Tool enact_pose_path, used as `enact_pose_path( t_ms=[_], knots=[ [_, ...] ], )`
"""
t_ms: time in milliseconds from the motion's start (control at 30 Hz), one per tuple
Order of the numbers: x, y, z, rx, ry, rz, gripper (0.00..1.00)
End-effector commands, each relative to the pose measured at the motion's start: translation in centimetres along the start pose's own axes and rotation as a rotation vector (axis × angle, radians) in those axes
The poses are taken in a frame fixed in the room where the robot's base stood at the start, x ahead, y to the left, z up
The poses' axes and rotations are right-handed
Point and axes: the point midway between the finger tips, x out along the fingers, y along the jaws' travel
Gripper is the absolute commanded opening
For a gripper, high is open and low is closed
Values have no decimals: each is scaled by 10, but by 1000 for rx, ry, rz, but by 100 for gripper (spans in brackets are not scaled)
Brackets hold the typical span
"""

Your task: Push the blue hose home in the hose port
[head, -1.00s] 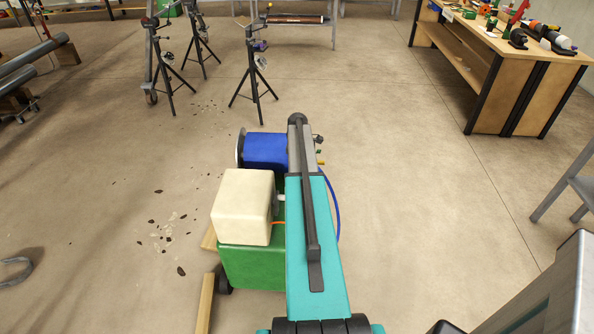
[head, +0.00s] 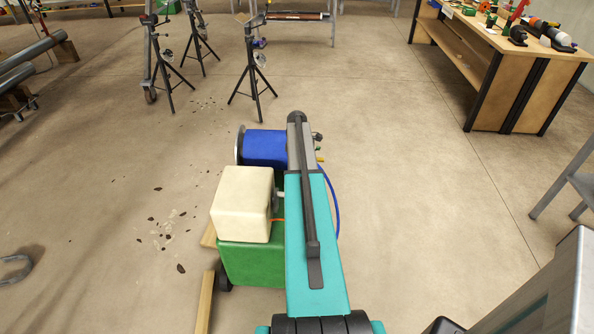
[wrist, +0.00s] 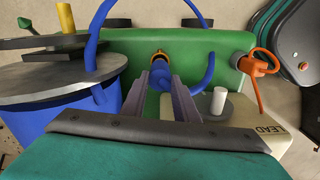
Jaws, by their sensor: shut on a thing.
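In the wrist view, my gripper (wrist: 161,83) is shut on the blue hose (wrist: 160,72) near its end. The held end points at the hose port (wrist: 158,56), a brass-coloured ring on the green housing. The end lies very close to the port or at its mouth; I cannot tell how deep it sits. A loop of the hose curves up to the right of my fingers. In the head view, the blue hose (head: 337,205) bows out to the right of my arm, which hides the gripper and the port.
A blue drum (wrist: 63,110) with a grey disc is on the left. A cream box (head: 242,203) is beside my arm. An orange valve handle (wrist: 262,62) is at right on the green housing. Pipe stands (head: 255,75) and a workbench (head: 500,70) are farther off, with open floor between.

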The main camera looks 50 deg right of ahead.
Motion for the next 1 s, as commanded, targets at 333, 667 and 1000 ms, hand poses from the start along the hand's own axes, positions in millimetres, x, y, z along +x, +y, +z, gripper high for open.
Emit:
enact_pose_path(
  t_ms=[333,667,1000],
  knots=[
    [0,0,0,0,0,0,0],
    [2,0,0,0,0,0,0],
    [6,0,0,0,0,0,0]
  ],
)
